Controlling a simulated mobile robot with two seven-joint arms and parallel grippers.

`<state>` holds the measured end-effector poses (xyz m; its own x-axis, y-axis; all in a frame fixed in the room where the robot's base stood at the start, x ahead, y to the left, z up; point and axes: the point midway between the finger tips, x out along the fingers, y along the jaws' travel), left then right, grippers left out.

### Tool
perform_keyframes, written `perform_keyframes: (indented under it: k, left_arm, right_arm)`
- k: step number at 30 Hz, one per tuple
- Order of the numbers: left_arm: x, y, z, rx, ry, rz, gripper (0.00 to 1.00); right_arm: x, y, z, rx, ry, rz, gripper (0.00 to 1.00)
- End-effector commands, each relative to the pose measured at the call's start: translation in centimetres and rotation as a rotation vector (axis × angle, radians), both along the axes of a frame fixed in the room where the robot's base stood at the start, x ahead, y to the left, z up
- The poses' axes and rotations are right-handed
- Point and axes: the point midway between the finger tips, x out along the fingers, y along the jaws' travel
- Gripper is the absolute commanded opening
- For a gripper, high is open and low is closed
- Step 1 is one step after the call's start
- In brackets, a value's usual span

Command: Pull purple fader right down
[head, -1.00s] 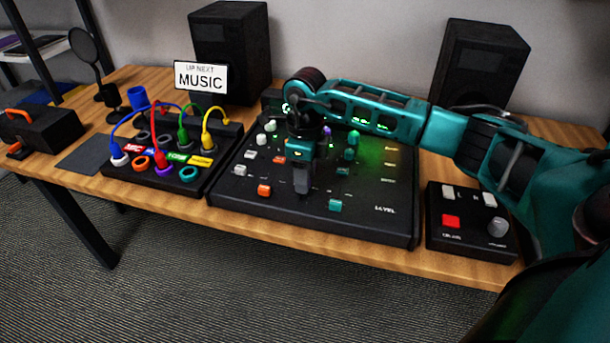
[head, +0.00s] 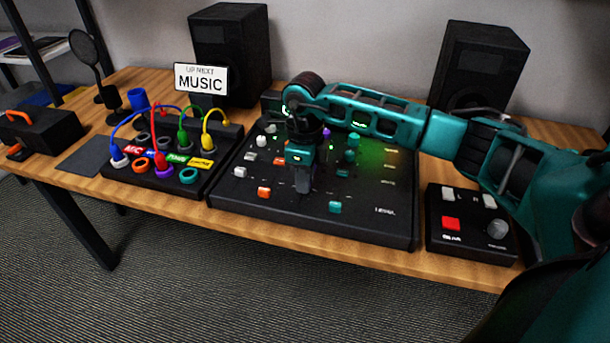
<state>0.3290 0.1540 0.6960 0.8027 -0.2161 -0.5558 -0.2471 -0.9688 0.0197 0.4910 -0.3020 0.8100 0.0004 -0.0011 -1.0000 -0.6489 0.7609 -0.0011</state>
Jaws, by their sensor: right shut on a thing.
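The black mixer (head: 383,224) lies on the desk with colored caps and knobs on it. My right gripper (head: 303,189) points down onto the middle of the mixer, between an orange fader cap (head: 264,192) and a teal fader cap (head: 335,207). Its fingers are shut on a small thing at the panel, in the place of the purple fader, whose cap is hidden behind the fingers. A purple knob (head: 327,132) shows just behind and right of the gripper. A teal knob (head: 352,141) stands to its right. My left gripper is not in view.
A patch box (head: 207,177) with colored cables stands left of the mixer. A small control box (head: 470,240) with a red button is at right. Two black speakers (head: 230,55) (head: 478,65) and a "MUSIC" sign (head: 201,79) stand behind.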

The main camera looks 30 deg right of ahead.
Motion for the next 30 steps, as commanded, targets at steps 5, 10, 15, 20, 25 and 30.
perform_keyframes:
  k: [5,10,15,20,25,30]
  left_arm:
    - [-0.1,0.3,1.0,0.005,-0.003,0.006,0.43]
    - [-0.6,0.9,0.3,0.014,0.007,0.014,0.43]
    - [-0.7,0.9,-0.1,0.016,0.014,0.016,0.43]
    - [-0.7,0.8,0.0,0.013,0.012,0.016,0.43]
    - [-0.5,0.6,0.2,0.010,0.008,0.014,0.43]
    - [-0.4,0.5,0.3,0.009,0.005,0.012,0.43]
  right_arm:
    - [-1.8,2.1,0.2,-0.001,0.002,0.005,0.00]
    - [-2.6,3.1,0.1,0.001,0.001,0.002,0.00]
    - [-2.6,3.1,0.0,0.001,0.000,0.001,0.00]
    - [-2.6,3.0,0.1,0.001,-0.001,0.000,0.25]
    - [-2.6,3.0,0.0,0.001,0.000,0.000,0.41]
    - [-2.6,3.0,0.0,0.001,0.001,0.000,0.43]
